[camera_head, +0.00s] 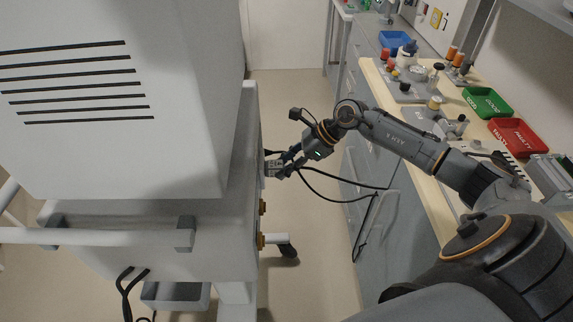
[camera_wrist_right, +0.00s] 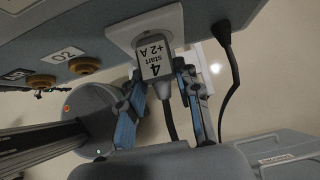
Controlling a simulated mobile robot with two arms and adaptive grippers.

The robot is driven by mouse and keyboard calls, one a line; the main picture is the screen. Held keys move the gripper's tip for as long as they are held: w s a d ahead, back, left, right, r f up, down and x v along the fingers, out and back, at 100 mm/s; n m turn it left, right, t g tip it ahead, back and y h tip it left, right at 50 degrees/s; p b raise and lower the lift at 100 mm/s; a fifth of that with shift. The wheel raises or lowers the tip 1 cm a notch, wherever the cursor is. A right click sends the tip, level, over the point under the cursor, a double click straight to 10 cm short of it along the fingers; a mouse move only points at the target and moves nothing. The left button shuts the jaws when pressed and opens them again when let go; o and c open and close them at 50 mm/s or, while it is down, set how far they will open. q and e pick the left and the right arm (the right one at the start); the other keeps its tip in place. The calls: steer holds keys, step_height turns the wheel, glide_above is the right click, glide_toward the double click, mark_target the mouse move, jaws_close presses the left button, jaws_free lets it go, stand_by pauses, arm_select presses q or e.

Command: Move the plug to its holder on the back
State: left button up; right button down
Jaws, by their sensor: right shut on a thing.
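The plug (camera_wrist_right: 160,62) is a grey block with a white label reading "4 start +2A". In the right wrist view its far end meets a pale plate (camera_wrist_right: 122,36) on the ventilator's panel; I cannot tell how deep it sits. My right gripper (camera_wrist_right: 160,82) is shut on it, with a finger on each side. In the head view the right gripper (camera_head: 282,165) is at the right side of the ventilator (camera_head: 130,240), with the plug (camera_head: 271,167) largely hidden between its fingers. A black cable (camera_wrist_right: 170,120) runs from the plug. My left gripper is not in view.
Brass connectors (camera_wrist_right: 86,66) sit on the panel beside an O2 label (camera_wrist_right: 68,53). Another black cable (camera_wrist_right: 233,75) hangs from the panel. A bench (camera_head: 425,165) with green (camera_head: 487,101) and red (camera_head: 519,137) trays stands at the right.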

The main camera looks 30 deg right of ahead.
steer(key=shift+a+r, duration=0.1)
steer(key=shift+a, duration=0.1)
steer(key=c, duration=1.4)
jaws_free()
steer(key=o, duration=0.5)
steer(key=shift+w+a, duration=0.2)
steer(key=shift+o, duration=0.2)
steer(key=shift+s+d, duration=0.1)
steer(key=shift+d, duration=0.05)
steer(key=shift+s+d, duration=0.1)
steer(key=shift+d, duration=0.1)
steer(key=v, duration=1.1)
steer(key=shift+r, duration=0.3)
